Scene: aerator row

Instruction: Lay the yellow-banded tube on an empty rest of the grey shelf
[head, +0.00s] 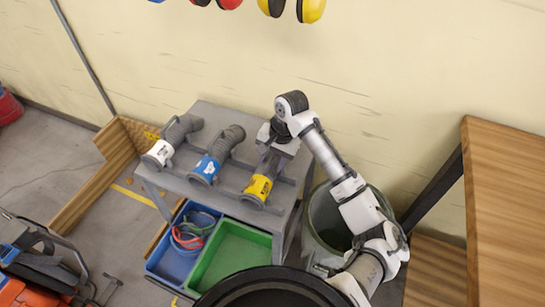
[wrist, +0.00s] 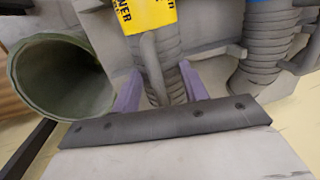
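The yellow-banded tube (head: 262,180) is a ribbed grey hose with a yellow collar. It is at the right end of the row on the grey shelf (head: 225,113), its collar toward the front edge. In the wrist view its yellow band (wrist: 145,14) is at the top. My gripper (wrist: 160,75) is over its ribbed part, one purple finger on each side. Whether the fingers press on it or stand slightly apart I cannot tell. I also cannot tell whether the tube touches its rest. My wrist hides the tube's back end in the head view.
A blue-banded tube (head: 213,160) and a white-banded tube (head: 170,143) lie to the left on the shelf. A green bin (head: 325,220) stands right of it. Blue (head: 165,262) and green (head: 232,258) crates sit below. A wooden table (head: 510,190) is at right.

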